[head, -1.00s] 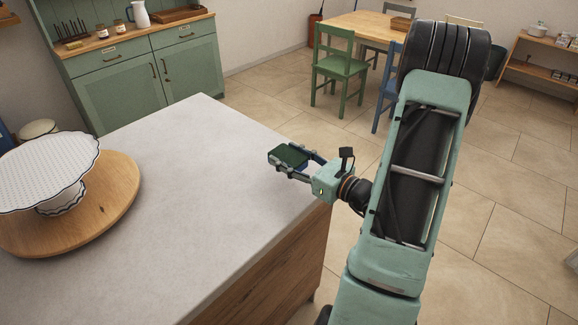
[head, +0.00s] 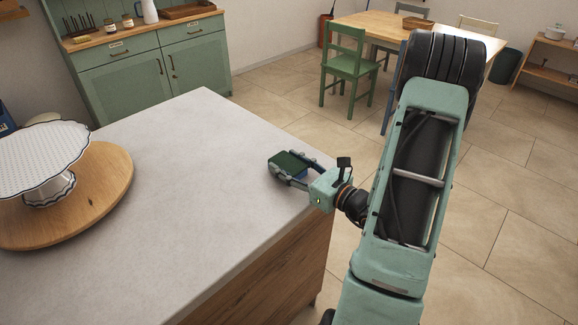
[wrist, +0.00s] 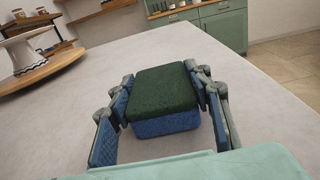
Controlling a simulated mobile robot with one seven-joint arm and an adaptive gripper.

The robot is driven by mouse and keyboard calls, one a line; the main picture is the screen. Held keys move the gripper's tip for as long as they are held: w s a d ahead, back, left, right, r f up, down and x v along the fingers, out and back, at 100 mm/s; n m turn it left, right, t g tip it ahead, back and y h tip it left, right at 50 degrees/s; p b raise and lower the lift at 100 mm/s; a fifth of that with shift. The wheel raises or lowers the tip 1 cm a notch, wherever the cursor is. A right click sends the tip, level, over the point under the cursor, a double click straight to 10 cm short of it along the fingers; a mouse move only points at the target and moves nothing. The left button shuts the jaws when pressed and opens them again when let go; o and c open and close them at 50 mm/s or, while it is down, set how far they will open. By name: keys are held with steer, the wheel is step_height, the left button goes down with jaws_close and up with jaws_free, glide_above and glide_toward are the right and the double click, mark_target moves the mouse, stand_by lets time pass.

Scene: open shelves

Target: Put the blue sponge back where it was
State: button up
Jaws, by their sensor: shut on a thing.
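The blue sponge (wrist: 165,122) has a dark green top layer and a blue body. My gripper (head: 293,170) is shut on it, with one finger on each side in the wrist view (wrist: 163,100). In the head view the sponge (head: 289,162) shows mostly its green top, at the right edge of the grey countertop (head: 190,170). I cannot tell whether the sponge touches the countertop or is held just above it.
A white cake stand (head: 48,185) stands on a round wooden board (head: 105,190) at the left of the countertop. The middle of the countertop is clear. A green cabinet (head: 140,70) stands behind. A green chair (head: 347,68) and wooden table (head: 385,32) stand beyond, on the tiled floor.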

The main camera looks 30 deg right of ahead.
steer(key=o, duration=0.6)
steer(key=shift+f, duration=0.2)
steer(key=o, duration=0.4)
steer(key=shift+r, duration=0.1)
steer(key=shift+r, duration=0.15)
steer(key=v, duration=1.2)
steer(key=shift+b, duration=0.35)
